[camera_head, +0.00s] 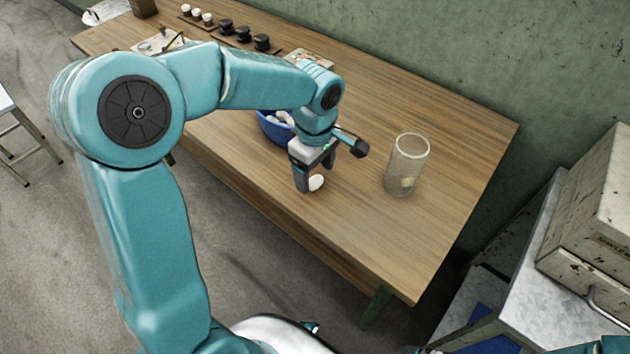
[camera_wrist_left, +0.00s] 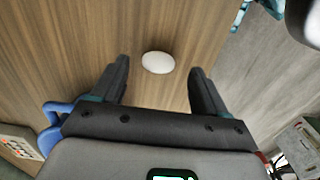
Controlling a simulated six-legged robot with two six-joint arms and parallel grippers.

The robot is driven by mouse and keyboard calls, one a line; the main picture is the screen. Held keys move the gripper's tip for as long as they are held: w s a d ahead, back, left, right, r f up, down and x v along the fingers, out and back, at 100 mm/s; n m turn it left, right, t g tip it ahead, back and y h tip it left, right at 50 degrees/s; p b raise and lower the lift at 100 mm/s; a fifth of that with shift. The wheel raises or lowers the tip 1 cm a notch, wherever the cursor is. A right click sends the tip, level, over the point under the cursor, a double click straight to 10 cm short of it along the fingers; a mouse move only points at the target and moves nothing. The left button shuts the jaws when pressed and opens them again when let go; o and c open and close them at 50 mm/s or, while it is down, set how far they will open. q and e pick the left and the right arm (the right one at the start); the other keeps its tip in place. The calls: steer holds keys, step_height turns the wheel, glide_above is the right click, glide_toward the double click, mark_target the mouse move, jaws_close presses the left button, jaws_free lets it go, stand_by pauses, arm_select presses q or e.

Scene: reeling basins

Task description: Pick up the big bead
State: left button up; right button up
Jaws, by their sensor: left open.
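A smooth white oval piece, which looks like the big bead (camera_head: 316,183), lies on the wooden table near its front edge. My left gripper (camera_head: 309,181) points down at it, with its jaws open. In the left wrist view the white piece (camera_wrist_left: 158,62) lies on the wood in the gap between the two fingertips (camera_wrist_left: 160,72), with a space on each side. The fingers do not touch it. In the head view a finger covers part of its left side. My right gripper is not in view.
A blue bowl (camera_head: 266,127) with white pieces stands just behind my left gripper. A clear glass jar (camera_head: 410,158) with a small yellowish thing inside stands to the right. Small dark and white pots line the far left.

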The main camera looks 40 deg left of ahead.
mark_target(315, 182)
arm_select(q)
step_height(315, 182, down, 3)
steer(key=shift+w+a+r, duration=0.1)
steer(key=c, duration=0.7)
steer(key=shift+r, duration=0.1)
